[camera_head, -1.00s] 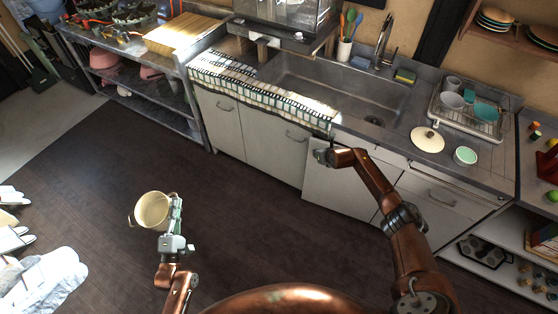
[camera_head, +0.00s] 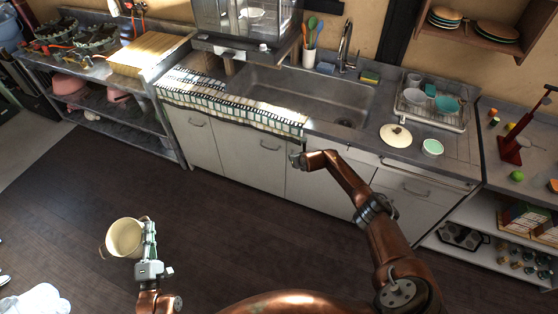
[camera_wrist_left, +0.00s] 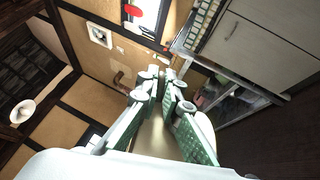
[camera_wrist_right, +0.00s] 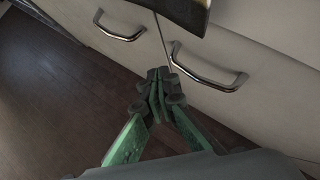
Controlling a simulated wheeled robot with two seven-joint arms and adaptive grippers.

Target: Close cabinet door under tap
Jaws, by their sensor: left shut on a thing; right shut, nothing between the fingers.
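The tap (camera_head: 344,48) stands behind the sink (camera_head: 305,95). The pale cabinet door under it (camera_head: 318,188) looks flush or nearly flush with its neighbour; a small gap is hard to judge. My right gripper (camera_head: 296,160) is shut and empty in front of this door's upper left corner. In the right wrist view its fingertips (camera_wrist_right: 158,84) are just below and left of a metal bar handle (camera_wrist_right: 208,72); contact cannot be told. My left gripper (camera_head: 150,238) is shut on a cream pot (camera_head: 122,238), held over the floor far from the cabinets.
A checked towel (camera_head: 225,108) hangs over the counter edge left of the right gripper. A lid (camera_head: 396,135), a bowl (camera_head: 432,147) and a dish rack (camera_head: 432,115) are on the counter. Open shelves stand at both ends. The dark floor (camera_head: 85,185) is clear.

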